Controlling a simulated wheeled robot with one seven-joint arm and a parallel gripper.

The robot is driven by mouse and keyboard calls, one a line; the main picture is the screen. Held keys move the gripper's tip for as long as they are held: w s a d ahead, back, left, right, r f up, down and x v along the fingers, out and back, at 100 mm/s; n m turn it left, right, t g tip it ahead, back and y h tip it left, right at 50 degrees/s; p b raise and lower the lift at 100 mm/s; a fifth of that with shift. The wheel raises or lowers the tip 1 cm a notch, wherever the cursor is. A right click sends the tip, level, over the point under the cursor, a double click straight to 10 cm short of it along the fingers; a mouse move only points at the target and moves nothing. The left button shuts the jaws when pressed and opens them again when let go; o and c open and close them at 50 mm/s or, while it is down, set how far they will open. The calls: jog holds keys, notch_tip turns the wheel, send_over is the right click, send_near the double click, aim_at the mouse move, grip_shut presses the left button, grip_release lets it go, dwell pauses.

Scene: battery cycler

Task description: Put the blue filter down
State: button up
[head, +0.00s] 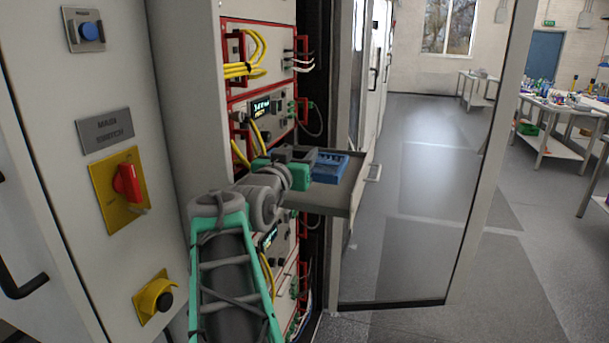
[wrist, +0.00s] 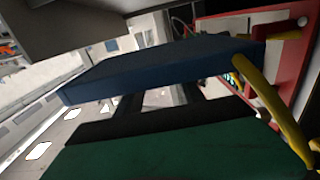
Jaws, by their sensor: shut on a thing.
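The blue filter (head: 331,166) is a flat blue block in the head view, over the grey pull-out shelf (head: 322,197) of the rack. In the wrist view, the filter (wrist: 165,68) spans the picture as a dark blue slab just beyond the fingers. My gripper (head: 312,157), green and dark grey, reaches the filter from the left and is shut on it. The dark fingers (wrist: 155,100) meet the filter's near side in the wrist view. I cannot tell whether the filter's underside touches the shelf.
Red-framed rack units (head: 258,105) with yellow cables (head: 245,70) stand left of the shelf. An open glass door (head: 425,160) stands at the right. A cabinet with a red main switch (head: 127,183) is at the far left.

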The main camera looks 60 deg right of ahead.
jog(key=d+f, duration=0.2)
jog(key=w+d+f+p, duration=0.1)
jog(key=d+f, duration=0.1)
jog(key=w+d+f+p, duration=0.1)
jog(key=d+f, duration=0.1)
jog(key=d, duration=0.1)
jog(key=shift+d+f, duration=0.1)
jog(key=shift+f, duration=0.1)
jog(key=f, duration=0.2)
jog(key=f+p, duration=0.1)
jog(key=shift+w+d+f, duration=0.1)
jog(key=shift+d+f, duration=0.2)
jog(key=shift+f+b, duration=0.4)
jog(key=o, duration=1.4)
jog(key=shift+r, duration=0.1)
jog(key=shift+r+p, duration=0.25)
jog(key=shift+p, duration=0.2)
jog(key=a+b, duration=0.1)
jog(key=a, duration=0.3)
jog(key=s+a+b, duration=0.1)
jog(key=a, duration=0.3)
jog(key=s+a+b, duration=0.1)
jog(key=a+b, duration=0.1)
jog(key=a, duration=0.2)
jog(key=shift+f, duration=0.15)
